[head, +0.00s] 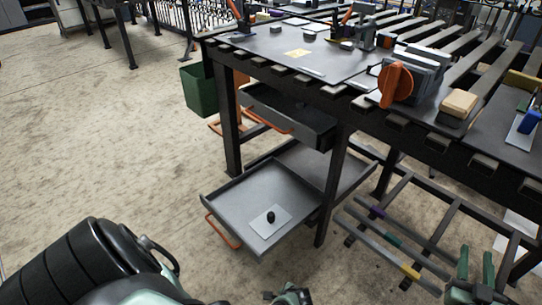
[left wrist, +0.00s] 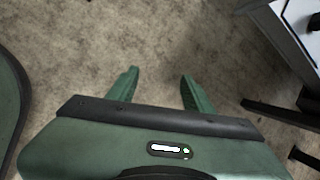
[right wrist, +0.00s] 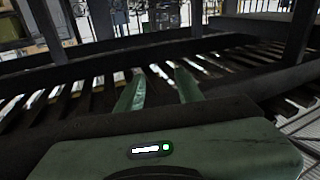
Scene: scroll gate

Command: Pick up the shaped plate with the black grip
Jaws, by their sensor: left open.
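The shaped plate (head: 260,228) is a small pale sheet with a black round grip (head: 270,216) standing on it. It lies flat in the pulled-out lower drawer (head: 231,203) under the work table. My left gripper (head: 291,294) is only partly in the head view, at the bottom edge, in front of the drawer. In the left wrist view its fingers (left wrist: 158,82) are apart with only floor between them; the drawer's corner is at upper right. My right gripper (head: 476,268) is at lower right, well away from the plate, its fingers apart and empty.
An upper drawer (head: 285,112) hangs partly open above the lower one. A table leg (head: 331,188) stands at the lower drawer's right. A low rack with bars (head: 400,250) lies right of it. The table top (head: 270,50) holds several tools.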

